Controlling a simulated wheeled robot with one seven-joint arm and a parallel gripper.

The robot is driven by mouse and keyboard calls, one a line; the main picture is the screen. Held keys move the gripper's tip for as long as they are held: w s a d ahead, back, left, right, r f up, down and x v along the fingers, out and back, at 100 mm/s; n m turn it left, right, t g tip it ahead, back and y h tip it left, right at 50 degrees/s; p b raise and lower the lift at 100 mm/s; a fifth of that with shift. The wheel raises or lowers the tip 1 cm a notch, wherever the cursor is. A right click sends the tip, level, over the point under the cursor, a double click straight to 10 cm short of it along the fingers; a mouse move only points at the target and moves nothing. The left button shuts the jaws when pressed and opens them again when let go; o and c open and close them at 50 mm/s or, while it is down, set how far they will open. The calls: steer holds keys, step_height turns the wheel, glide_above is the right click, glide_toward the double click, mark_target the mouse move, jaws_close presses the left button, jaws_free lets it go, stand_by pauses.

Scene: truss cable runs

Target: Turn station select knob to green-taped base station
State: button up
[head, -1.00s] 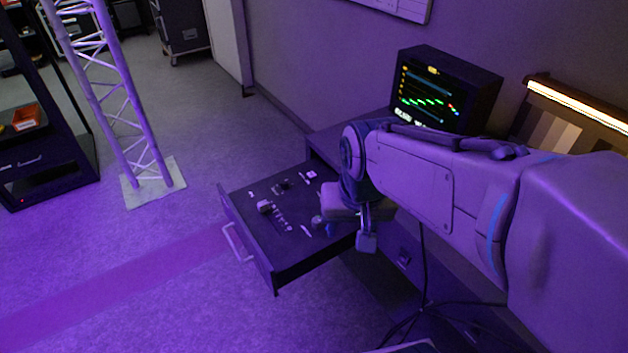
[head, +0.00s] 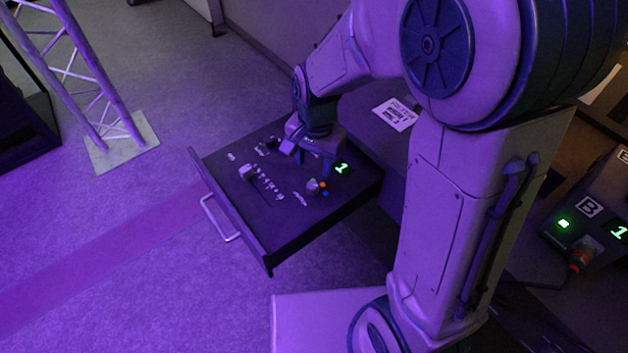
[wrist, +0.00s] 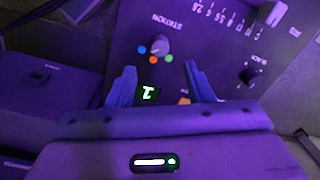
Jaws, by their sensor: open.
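The station knob (wrist: 159,46) is a small round pale knob on a dark panel, beside the word STATION. Blue (wrist: 141,49), orange (wrist: 153,60) and green (wrist: 169,58) dots sit along its near side. I cannot tell where it points. A small green display (wrist: 149,93) reads 1. In the head view the knob (head: 313,186) stands on the panel in the pulled-out drawer (head: 236,225). My gripper (wrist: 164,83) is open and empty above the panel, its fingers spread, with the knob beyond the fingertips in the wrist view. No green tape on a base station is clear.
In the head view, a unit marked B (head: 588,207) with green lights stands at right. A truss leg (head: 95,85) stands at left; the floor before the drawer is open.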

mark_target(312, 185)
step_height(312, 185, down, 8)
steer(key=shift+w+a+f+b, duration=0.1)
steer(key=shift+a+f+b, duration=0.1)
steer(key=shift+b, duration=0.25)
